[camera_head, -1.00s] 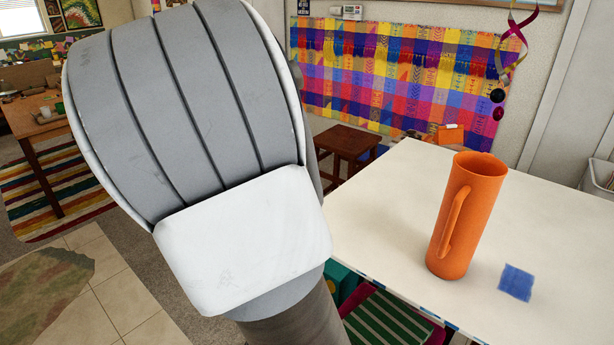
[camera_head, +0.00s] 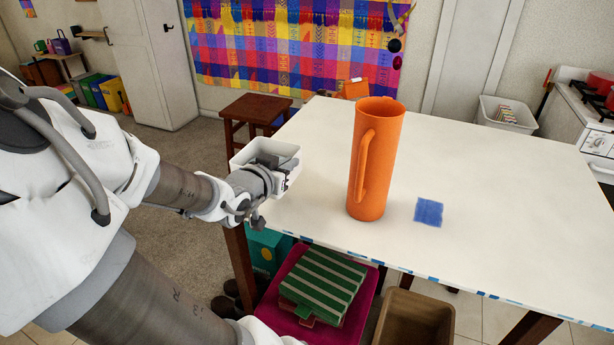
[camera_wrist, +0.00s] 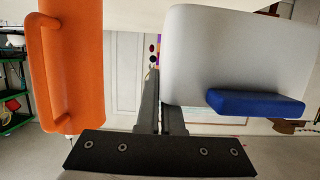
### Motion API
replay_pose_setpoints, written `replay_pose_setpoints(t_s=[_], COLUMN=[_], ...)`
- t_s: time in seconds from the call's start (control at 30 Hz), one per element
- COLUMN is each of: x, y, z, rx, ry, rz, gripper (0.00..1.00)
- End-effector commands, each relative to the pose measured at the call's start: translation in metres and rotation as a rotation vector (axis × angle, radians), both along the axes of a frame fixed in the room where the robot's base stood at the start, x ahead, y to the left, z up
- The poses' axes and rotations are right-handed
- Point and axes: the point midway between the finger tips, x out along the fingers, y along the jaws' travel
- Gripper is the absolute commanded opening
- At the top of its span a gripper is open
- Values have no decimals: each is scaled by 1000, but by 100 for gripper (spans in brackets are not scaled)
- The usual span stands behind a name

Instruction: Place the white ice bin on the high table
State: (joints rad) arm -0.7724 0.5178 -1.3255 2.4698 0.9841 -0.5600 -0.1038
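The white bin (camera_head: 284,148) is an open box at the end of my arm, beside the left edge of the white-topped table (camera_head: 480,195) and near its far-left corner. My gripper (camera_head: 268,172) is at the bin's near side. In the wrist view the bin's wall (camera_wrist: 215,50) fills the upper right, with a blue piece (camera_wrist: 255,103) on it. The two fingers of my gripper (camera_wrist: 160,105) are close together at the bin's edge; the bin hides part of the right finger. The bin appears held in the air. Its underside is hidden.
A tall orange jug (camera_head: 378,165) stands on the table right of the bin; it also fills the left of the wrist view (camera_wrist: 72,60). A blue square (camera_head: 429,211) lies right of it. The tabletop's right side is clear. A brown stool (camera_head: 250,110) stands behind.

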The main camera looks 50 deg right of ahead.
Motion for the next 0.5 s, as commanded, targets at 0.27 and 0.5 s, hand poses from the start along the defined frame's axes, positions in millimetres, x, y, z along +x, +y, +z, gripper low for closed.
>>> replay_pose_setpoints(t_s=[0.27, 0.5], x=[24, 45], y=[-37, -67], z=[-31, -51], rx=[-3, -3], ry=[0, 0], rz=[-3, -2], gripper=[0, 0])
